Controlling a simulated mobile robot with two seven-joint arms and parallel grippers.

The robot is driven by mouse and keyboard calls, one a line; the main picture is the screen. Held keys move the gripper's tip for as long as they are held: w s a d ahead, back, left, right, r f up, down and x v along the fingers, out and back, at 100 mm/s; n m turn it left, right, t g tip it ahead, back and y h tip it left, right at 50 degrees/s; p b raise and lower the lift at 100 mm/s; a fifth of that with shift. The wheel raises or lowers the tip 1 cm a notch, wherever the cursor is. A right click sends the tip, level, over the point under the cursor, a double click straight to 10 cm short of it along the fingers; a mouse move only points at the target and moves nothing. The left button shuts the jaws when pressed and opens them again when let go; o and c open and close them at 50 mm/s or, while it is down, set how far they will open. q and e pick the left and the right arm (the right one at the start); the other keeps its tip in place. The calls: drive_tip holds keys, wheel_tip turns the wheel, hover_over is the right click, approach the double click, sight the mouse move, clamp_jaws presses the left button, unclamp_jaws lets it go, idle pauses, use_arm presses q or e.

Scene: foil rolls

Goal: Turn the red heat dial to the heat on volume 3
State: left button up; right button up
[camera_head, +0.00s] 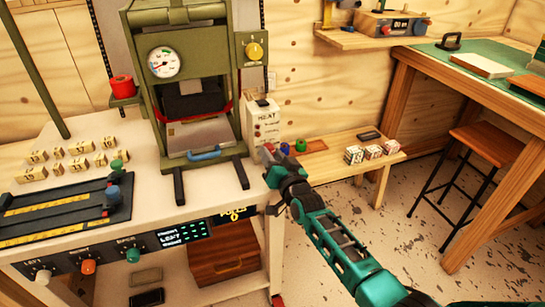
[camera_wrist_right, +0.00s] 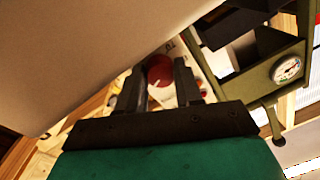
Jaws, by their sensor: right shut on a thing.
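The white heat box (camera_head: 262,120) with "HEAT" lettering stands right of the green press. A red knob (camera_head: 269,149), the heat dial, shows low on its front, partly hidden by my right gripper (camera_head: 274,162). In the right wrist view the round red dial (camera_wrist_right: 160,71) sits between the two dark fingers of my right gripper (camera_wrist_right: 160,66), which is shut on it. The dial's pointer and its number marks cannot be read. My left gripper is not in view.
A blue knob (camera_head: 285,149) and a green knob (camera_head: 301,145) are close beside my right gripper. The green press (camera_head: 160,130) with a round gauge (camera_head: 164,62) stands to the left. A low bench (camera_head: 335,163) with patterned boxes is behind on the right.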

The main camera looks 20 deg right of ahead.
idle(0.6)
drive_tip(key=o, duration=1)
drive_tip(key=shift+o, duration=0.2)
drive_tip(key=shift+s, duration=0.1)
drive_tip(key=s+d+p, duration=0.1)
drive_tip(key=s+p, duration=0.1)
drive_tip(key=s, duration=1)
drive_tip(key=shift+s+d, duration=0.2)
drive_tip(key=shift+s, duration=0.15)
drive_tip(key=shift+f, duration=0.15)
drive_tip(key=s+a+f+n+g, duration=0.1)
drive_tip(key=s+f+n+g, duration=0.2)
drive_tip(key=s, duration=0.7)
drive_tip(key=s+a+f+n+g, duration=0.1)
drive_tip(key=s+f+n+g, duration=0.2)
drive_tip(key=s+f, duration=0.5)
drive_tip(key=shift+s+a+g, duration=0.25)
drive_tip(key=shift+s+g, duration=0.45)
drive_tip(key=shift+s, duration=0.3)
